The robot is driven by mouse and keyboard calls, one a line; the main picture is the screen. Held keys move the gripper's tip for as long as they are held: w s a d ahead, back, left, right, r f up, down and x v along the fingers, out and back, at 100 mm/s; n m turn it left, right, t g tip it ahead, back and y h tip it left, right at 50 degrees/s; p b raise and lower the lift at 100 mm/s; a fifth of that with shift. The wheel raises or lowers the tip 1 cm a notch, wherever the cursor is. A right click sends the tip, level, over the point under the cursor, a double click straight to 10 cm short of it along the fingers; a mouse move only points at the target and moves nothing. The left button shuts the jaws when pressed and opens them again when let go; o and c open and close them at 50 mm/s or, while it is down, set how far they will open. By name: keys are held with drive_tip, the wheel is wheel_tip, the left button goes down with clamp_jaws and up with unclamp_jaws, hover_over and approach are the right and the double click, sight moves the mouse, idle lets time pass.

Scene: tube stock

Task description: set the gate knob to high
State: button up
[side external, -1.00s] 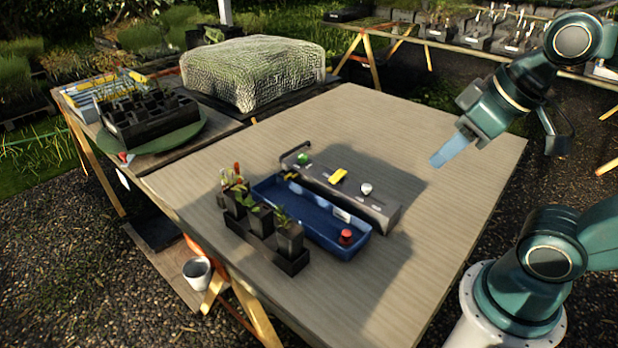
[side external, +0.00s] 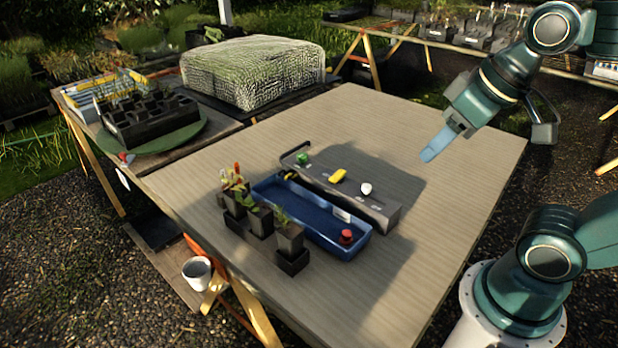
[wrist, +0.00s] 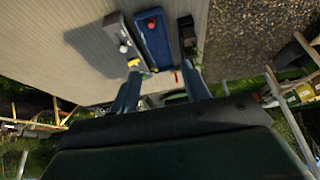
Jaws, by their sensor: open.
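A grey control box (side external: 385,213) on the table carries a green knob (side external: 303,159), a yellow piece (side external: 338,176) and a white knob (side external: 365,189). I cannot tell which is the gate knob, and the markings are too small to read. In the wrist view the box (wrist: 116,30) also shows, with the white knob (wrist: 123,49) and yellow piece (wrist: 134,63). My gripper (side external: 427,158) is in the air to the right of the box, apart from it. In the wrist view its two fingers (wrist: 163,82) are apart with nothing held.
A blue trough (side external: 318,226) with a red knob (side external: 346,236) lies along the box's front side. A black rack (side external: 291,262) of potted plants stands before it. A bent pipe rises at the box's far left end. The table (side external: 420,290) is clear to the right.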

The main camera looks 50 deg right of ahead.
drive_tip(key=w+d+m+g, duration=0.1)
drive_tip(key=w+d, duration=0.2)
drive_tip(key=w, duration=0.4)
drive_tip(key=m+g, duration=0.4)
hover_over(367, 186)
wheel_tip(367, 186, down, 15)
drive_tip(key=shift+f, duration=0.15)
drive_tip(key=shift+f, duration=0.15)
wheel_tip(367, 186, down, 14)
drive_tip(key=shift+r, duration=0.25)
clamp_jaws()
